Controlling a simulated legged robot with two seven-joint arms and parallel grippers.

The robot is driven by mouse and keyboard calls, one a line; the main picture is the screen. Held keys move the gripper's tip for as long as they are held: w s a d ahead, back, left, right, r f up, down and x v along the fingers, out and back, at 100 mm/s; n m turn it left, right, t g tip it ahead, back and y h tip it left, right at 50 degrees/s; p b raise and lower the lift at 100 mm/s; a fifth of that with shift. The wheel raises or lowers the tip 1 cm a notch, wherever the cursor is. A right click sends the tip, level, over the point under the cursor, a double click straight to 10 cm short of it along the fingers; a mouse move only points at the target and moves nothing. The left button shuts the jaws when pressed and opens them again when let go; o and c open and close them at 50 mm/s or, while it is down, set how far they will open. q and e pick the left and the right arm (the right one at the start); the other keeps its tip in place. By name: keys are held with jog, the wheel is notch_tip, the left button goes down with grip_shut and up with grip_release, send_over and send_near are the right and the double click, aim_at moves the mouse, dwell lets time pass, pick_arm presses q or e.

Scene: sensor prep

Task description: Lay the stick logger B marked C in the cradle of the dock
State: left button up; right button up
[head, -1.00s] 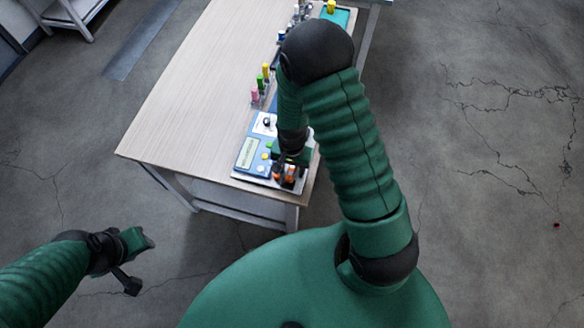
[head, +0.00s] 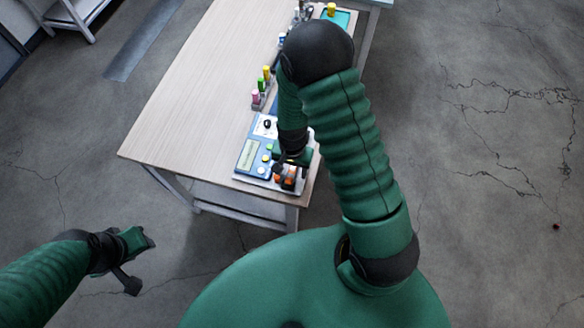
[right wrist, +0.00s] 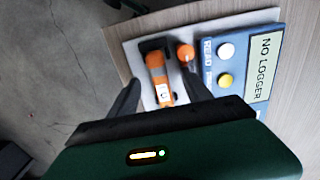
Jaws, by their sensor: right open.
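The dock is a blue panel (right wrist: 222,75) on a pale plate; its screen (right wrist: 264,66) reads "NO LOGGER". An orange stick logger (right wrist: 155,66) with a white label lies by a dark bracket, apparently the cradle (right wrist: 152,45); I cannot tell whether it is seated. The label's letter is too small to read surely. My right gripper (right wrist: 162,90) is open, a finger on each side of the stick. In the head view the right gripper (head: 286,168) is over the dock's near right part. My left gripper (head: 147,239) hangs over the floor; its jaws are unclear.
An orange round knob (right wrist: 185,52) stands close to the stick, near the right finger. The table (head: 195,90) is clear on its left. Several coloured small items (head: 260,88) stand in a row beyond the dock. A teal tray (head: 341,17) lies at the far end.

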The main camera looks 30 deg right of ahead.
jog(key=shift+r, duration=0.15)
notch_tip(320, 180, up, 6)
jog(key=p, duration=0.5)
jog(key=shift+p, duration=0.35)
jog(key=s+a+r+n+t, duration=0.1)
jog(key=s+a+r+n, duration=0.1)
jog(key=r+n, duration=0.3)
jog(key=s+a+r+n+t, duration=0.1)
jog(key=r+n, duration=0.4)
jog(key=r, duration=0.7)
jog(key=shift+s+a+t, duration=0.3)
jog(key=shift+s+a, duration=0.2)
jog(key=shift+a, duration=0.25)
jog(key=shift+s+r, duration=0.2)
